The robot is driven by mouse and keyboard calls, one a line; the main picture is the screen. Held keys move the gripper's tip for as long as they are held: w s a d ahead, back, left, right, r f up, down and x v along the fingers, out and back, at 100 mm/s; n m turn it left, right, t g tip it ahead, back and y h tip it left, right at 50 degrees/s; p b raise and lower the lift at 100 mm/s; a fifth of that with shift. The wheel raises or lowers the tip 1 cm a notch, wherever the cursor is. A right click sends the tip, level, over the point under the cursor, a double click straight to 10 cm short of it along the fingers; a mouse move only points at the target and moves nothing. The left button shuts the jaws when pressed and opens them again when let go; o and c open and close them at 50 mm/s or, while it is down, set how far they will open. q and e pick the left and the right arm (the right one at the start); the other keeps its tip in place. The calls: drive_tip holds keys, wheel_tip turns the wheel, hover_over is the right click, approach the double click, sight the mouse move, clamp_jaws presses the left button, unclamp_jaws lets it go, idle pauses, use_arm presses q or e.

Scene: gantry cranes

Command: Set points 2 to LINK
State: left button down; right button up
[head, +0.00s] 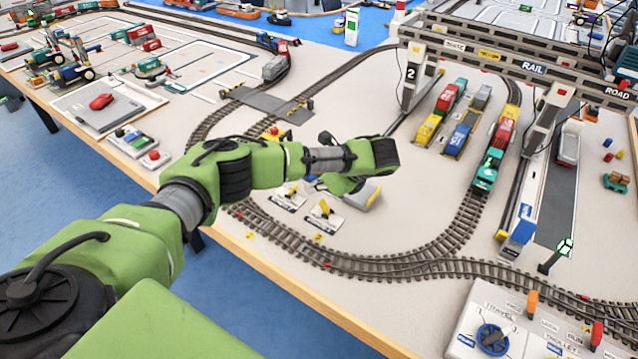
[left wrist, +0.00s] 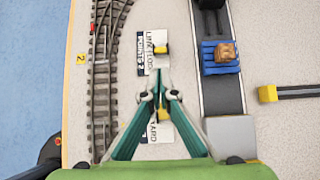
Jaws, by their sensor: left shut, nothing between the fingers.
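In the left wrist view a white plate labelled POINTS 2 (left wrist: 142,52), with LINK and LOOP lettering, lies beside the track. It has a yellow lever handle (left wrist: 161,48); which word the handle stands at I cannot tell. A second plate marked YARD (left wrist: 152,136) has a yellow handle (left wrist: 164,116) partly hidden by my fingers. My left gripper (left wrist: 160,96) is shut and empty, its tips over the area between the two handles; contact cannot be told. In the head view, two yellow-lever plates lie below my left gripper (head: 350,184). My right gripper is not in view.
Curved track (head: 400,264) runs in front of the levers. A control panel (head: 500,325) is at lower right. In the wrist view, a blue tray with a brown load (left wrist: 222,56) sits right of the plates.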

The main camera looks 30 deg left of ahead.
sight(293, 190)
use_arm(q)
drive_tip(key=x, duration=0.4)
drive_tip(key=shift+a+f, duration=0.35)
drive_tip(key=shift+f, duration=0.05)
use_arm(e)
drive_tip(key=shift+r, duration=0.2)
use_arm(q)
drive_tip(key=shift+r, duration=0.1)
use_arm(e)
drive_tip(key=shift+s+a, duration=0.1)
use_arm(q)
drive_tip(key=shift+a+r+h+p, duration=0.15)
drive_tip(key=shift+h+p, duration=0.25)
drive_tip(key=shift+p, duration=0.35)
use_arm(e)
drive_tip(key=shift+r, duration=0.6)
